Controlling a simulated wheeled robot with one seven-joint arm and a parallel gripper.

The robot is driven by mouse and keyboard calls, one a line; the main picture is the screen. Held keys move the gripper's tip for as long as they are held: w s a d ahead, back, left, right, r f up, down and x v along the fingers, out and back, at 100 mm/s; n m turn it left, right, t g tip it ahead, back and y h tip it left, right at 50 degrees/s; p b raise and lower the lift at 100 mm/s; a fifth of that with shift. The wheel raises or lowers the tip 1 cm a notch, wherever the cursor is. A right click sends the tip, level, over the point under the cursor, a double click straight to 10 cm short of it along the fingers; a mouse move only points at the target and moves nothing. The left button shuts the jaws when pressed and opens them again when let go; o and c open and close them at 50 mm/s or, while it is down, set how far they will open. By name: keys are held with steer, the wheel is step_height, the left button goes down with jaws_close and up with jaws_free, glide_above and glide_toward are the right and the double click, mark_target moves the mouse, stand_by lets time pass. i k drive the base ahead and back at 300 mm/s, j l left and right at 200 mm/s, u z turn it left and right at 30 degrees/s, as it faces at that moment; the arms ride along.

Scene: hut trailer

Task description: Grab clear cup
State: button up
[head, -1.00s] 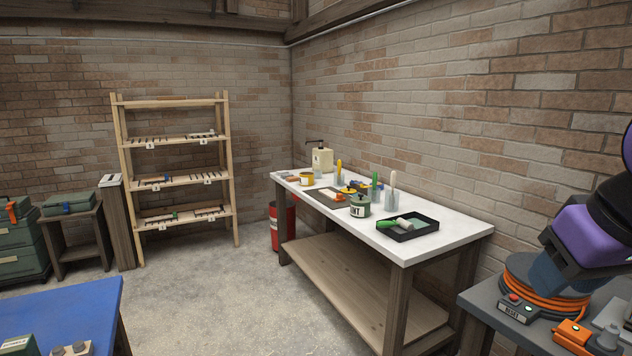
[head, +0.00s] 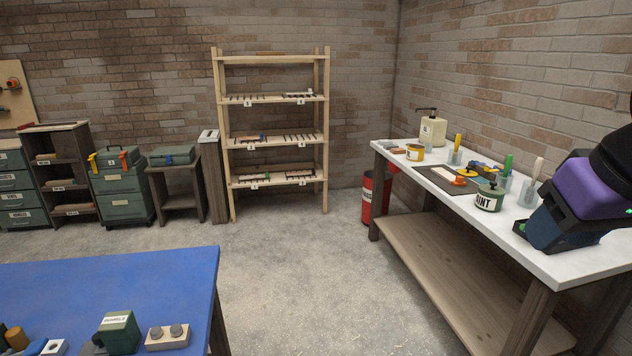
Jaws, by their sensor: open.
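Three small clear cups stand on the white-topped bench at the right. One clear cup (head: 455,157) holds a yellow-handled tool, one (head: 505,184) a green-handled tool, and one (head: 527,193) a white-handled tool. They are small in view, and I cannot tell which one the task means. My gripper (head: 542,233), dark blue and black below a purple link, is at the right edge, in front of the bench's near end. Its fingertips do not show clearly. It holds nothing that I can see, and it hides part of the bench top.
A blue table (head: 130,272) is at lower left. The floor between is clear.

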mark_target(427, 148)
steer(key=i+j, duration=0.15)
steer(key=i, duration=1.65)
steer(key=i+u, duration=0.1)
steer(key=i, duration=0.75)
steer(key=i+l+u, duration=0.1)
steer(key=i, duration=0.8)
steer(key=i+z, duration=0.35)
steer(key=i+j+z, duration=0.3)
steer(key=i, duration=0.2)
steer(key=i+j+z, duration=0.15)
steer(key=i+z, duration=0.2)
steer(key=i+j+z, duration=0.15)
steer(key=i+z, duration=0.25)
steer(key=i+j+z, duration=0.2)
steer(key=z, duration=0.2)
steer(key=i+j+z, duration=0.25)
steer(key=z, duration=0.15)
steer(key=i+j+z, duration=0.15)
steer(key=j+z, duration=0.2)
steer(key=j, duration=0.1)
